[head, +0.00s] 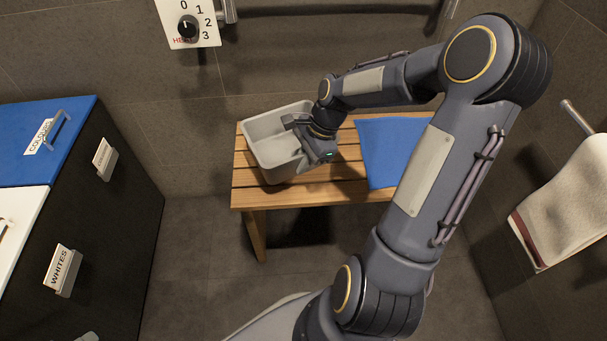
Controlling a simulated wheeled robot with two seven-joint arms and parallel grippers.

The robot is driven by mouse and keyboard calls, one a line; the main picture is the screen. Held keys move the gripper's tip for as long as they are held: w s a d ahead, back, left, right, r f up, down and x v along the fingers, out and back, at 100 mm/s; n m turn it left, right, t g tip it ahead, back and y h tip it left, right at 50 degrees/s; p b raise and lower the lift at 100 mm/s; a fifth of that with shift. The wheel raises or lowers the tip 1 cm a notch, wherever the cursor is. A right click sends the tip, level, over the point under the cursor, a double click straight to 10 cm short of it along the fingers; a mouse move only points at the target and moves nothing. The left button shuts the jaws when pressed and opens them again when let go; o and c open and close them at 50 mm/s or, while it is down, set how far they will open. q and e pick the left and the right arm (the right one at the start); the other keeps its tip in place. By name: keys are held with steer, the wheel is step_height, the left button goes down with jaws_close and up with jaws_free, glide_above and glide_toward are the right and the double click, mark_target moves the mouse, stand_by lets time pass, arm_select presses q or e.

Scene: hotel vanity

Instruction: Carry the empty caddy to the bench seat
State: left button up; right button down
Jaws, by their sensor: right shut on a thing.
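The caddy (268,158) is a light grey open-topped bin. It is at the left end of the wooden slatted bench seat (243,197), and its visible inside looks empty. It appears upright; I cannot tell for sure whether its base rests on the slats. My right gripper (297,122) is shut on the caddy's right side, near the rim. The hand hides part of that side. My left gripper is not in view.
A blue mat (378,150) lies on the bench to the right. Laundry bins with a blue lid (75,125) and a white lid (22,235) stand at the left. A towel (565,200) hangs at the right. A heater dial panel (188,28) is on the back wall.

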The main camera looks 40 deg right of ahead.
steer(key=shift+w+d+f+b, duration=0.2)
steer(key=shift+w+d+f, duration=0.05)
steer(key=shift+f, duration=0.2)
steer(key=shift+w+d+f+b, duration=0.15)
steer(key=shift+w+d+f, duration=0.1)
steer(key=shift+f, duration=0.15)
steer(key=shift+w+d+f+b, duration=0.1)
steer(key=shift+f+b, duration=0.55)
steer(key=shift+f, duration=0.9)
steer(key=shift+f, duration=0.15)
steer(key=c, duration=1.6)
jaws_free()
